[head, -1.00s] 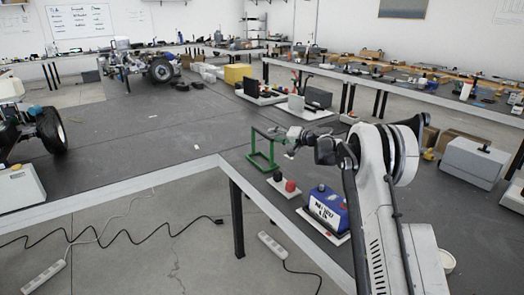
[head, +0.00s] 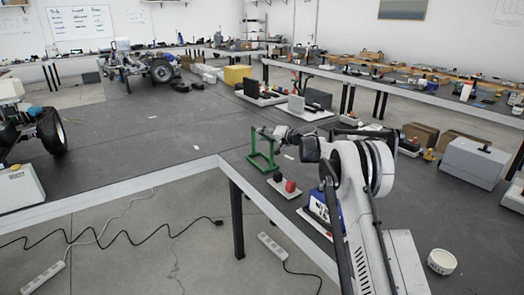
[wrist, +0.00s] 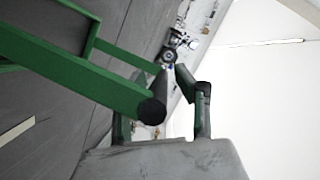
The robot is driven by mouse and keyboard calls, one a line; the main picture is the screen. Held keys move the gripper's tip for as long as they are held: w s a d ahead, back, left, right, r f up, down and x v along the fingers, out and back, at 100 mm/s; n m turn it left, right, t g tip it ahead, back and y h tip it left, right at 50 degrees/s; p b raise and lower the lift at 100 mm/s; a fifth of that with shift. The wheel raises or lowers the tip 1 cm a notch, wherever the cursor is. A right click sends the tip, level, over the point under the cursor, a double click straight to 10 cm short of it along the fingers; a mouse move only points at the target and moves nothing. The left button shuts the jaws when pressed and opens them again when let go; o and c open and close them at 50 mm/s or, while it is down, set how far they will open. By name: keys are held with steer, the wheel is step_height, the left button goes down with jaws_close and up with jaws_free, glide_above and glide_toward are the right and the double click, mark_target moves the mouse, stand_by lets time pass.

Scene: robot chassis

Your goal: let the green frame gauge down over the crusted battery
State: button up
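The green frame gauge (head: 264,155) stands on the dark bench near its front corner, apart from the battery. My gripper (head: 266,132) is at the top of this frame. In the wrist view, green bars of the frame (wrist: 75,80) run close past my gripper (wrist: 172,85), and one bar's dark round end overlaps the near finger. Whether the fingers close on a bar is unclear. The blue battery with a white label (head: 319,207) sits on a pale tray to the right of the frame, nearer the camera. My arm partly covers it, and any crust is too small to make out.
A pale plate with a black and a red knob (head: 289,186) lies between frame and battery. A white bowl (head: 442,261) and a grey box (head: 474,163) are at the right.

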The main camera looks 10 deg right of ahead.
jaws_close()
